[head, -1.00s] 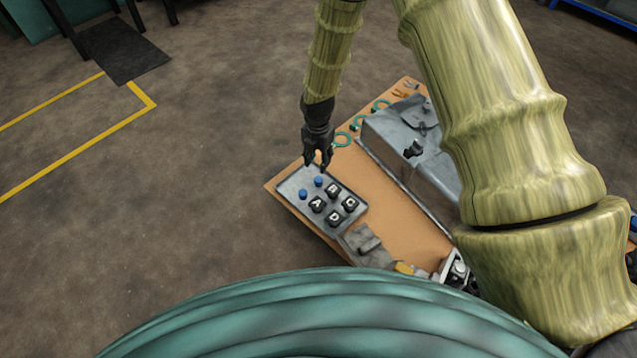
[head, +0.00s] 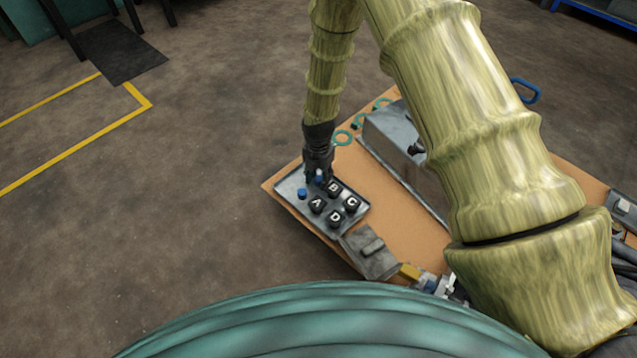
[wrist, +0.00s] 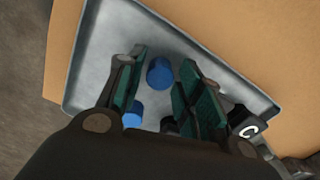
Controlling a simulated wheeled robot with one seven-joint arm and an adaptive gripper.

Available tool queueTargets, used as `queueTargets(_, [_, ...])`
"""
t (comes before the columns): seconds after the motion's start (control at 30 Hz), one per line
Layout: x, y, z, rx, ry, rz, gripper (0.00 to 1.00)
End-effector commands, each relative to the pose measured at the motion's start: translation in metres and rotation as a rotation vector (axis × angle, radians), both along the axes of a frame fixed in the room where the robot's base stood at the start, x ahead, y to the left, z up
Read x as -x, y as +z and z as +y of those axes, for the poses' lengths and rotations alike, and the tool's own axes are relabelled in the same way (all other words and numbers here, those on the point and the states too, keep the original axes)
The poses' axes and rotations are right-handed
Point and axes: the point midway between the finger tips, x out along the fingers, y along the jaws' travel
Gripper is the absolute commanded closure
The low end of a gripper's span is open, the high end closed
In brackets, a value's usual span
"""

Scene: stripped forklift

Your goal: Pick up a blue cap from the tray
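A grey metal tray (head: 290,186) lies on the board and holds two blue caps and several black lettered blocks. One blue cap (head: 319,180) is under my gripper (head: 318,178); in the wrist view this cap (wrist: 160,73) sits between the two green-padded fingers, with room on both sides. The other blue cap (head: 301,194) stands to the left in the head view; in the wrist view it (wrist: 132,115) is partly hidden by the left finger. My gripper (wrist: 160,92) is open and empty, pointing down over the tray.
Black blocks marked A (head: 317,205), B (head: 335,188), C (head: 352,203) and D (head: 335,218) stand close beside the caps. A grey metal housing (head: 395,140) is on the board (head: 385,205) behind. A grey part (head: 370,252) lies in front of the tray.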

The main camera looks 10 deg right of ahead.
Motion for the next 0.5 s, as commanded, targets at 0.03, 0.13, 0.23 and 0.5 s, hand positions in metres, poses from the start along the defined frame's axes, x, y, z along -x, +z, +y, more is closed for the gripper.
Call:
queueTargets(0.03, [-0.0003,-0.0027,0.0,0.0,0.0,0.0,0.64])
queueTargets(0.13, [-0.0003,-0.0033,0.0002,0.0,0.0,0.0,0.64])
queueTargets(0.23, [-0.0003,-0.0029,0.0002,0.0,0.0,0.0,0.64])
queueTargets(0.5, [-0.0003,-0.003,0.0002,0.0,0.0,0.0,0.87])
